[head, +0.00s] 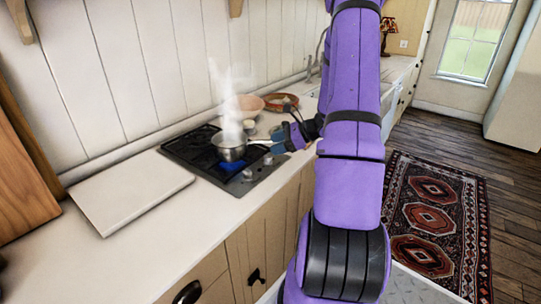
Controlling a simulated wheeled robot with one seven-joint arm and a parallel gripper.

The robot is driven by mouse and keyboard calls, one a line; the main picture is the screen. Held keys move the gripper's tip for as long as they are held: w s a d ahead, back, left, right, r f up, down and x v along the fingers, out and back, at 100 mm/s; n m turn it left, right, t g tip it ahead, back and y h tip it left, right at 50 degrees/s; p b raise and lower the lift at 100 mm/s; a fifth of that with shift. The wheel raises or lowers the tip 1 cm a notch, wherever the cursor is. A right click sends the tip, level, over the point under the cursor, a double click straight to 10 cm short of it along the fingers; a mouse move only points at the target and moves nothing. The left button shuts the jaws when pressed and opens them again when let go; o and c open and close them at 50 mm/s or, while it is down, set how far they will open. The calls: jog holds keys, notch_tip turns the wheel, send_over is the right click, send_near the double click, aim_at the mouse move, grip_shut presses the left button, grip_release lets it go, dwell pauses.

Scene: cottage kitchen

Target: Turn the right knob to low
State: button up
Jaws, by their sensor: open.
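The black cooktop (190,152) is set into the counter. A steaming metal pot (230,151) stands on it, over a blue flame (237,166). Small knobs sit along the cooktop's front right strip; one knob (247,173) shows below the pot, and a second, the right knob (268,160), shows close to my gripper. Their pointer positions are too small to read. My gripper (278,145) is open, just right of the pot near its handle and above the right knob. I cannot tell whether it touches either. My purple arm hides the counter behind it.
A white board (130,192) lies on the counter left of the cooktop. A pinkish bowl (245,106) and a brown pan (281,101) stand behind the pot. A patterned rug (431,215) lies on the floor at right.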

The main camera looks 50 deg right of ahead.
aim_at(269, 156)
jog(key=s+d+f+m+t+h, duration=0.1)
jog(key=d+f, duration=0.1)
jog(key=s+d+f+m+h, duration=0.1)
jog(key=d+m, duration=0.1)
jog(key=s+d+f+m+t, duration=0.1)
jog(key=d+f, duration=0.1)
jog(key=d, duration=0.1)
jog(key=shift+f+m+t+h, duration=0.3)
jog(key=shift+f+m+h, duration=0.05)
jog(key=shift+m+h, duration=0.05)
jog(key=shift+w+f, duration=0.1)
jog(key=shift+w, duration=0.1)
jog(key=x, duration=1)
jog(key=shift+w+a+f, duration=0.1)
jog(key=shift+w, duration=0.05)
jog(key=c, duration=0.9)
